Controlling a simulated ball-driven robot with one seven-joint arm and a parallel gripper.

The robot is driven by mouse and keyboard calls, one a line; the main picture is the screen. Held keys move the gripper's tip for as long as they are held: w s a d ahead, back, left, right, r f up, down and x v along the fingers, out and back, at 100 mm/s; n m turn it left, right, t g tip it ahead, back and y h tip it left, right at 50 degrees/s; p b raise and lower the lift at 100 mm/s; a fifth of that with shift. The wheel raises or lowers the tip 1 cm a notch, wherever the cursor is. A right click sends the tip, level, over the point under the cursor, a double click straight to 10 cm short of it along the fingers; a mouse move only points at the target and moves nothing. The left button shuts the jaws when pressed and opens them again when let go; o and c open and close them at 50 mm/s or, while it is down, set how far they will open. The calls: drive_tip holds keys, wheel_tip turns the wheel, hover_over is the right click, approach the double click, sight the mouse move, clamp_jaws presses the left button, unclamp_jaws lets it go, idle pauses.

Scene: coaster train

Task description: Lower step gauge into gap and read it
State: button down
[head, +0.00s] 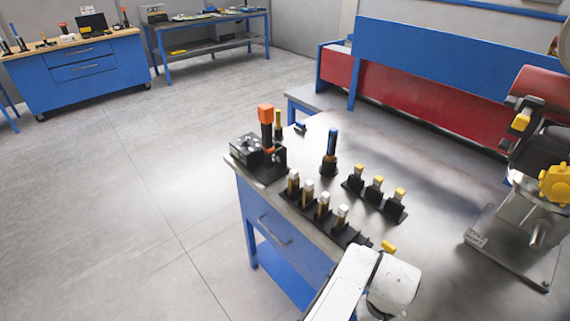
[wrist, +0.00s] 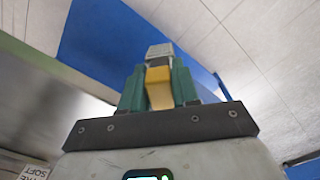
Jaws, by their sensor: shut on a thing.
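In the wrist view my gripper (wrist: 158,82) has its green fingers closed on a piece with a yellow grip (wrist: 159,90) and a grey metal end (wrist: 159,52), which I take to be the step gauge. The grey end sticks out past the fingertips. In the head view a small yellow piece (head: 388,247) shows just beyond my white wrist, perhaps this gauge; the fingers are hidden there. The train part (head: 538,150) with a red cylinder and yellow fittings stands at the right. I cannot make out the gap or any reading.
On the steel bench, a front rack (head: 322,226) holds several pale-topped pieces and a back rack (head: 376,202) three yellow-topped ones. A blue-topped tool (head: 331,143) and a black fixture with an orange-topped tool (head: 266,116) stand further left. The bench middle-right is clear.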

drive_tip(key=shift+a, duration=0.2)
drive_tip(key=shift+a+f, duration=0.1)
drive_tip(key=shift+f, duration=0.05)
wheel_tip(320, 180, down, 5)
drive_tip(key=b, duration=0.5)
drive_tip(key=shift+f+b, duration=0.15)
drive_tip(key=shift+b, duration=0.15)
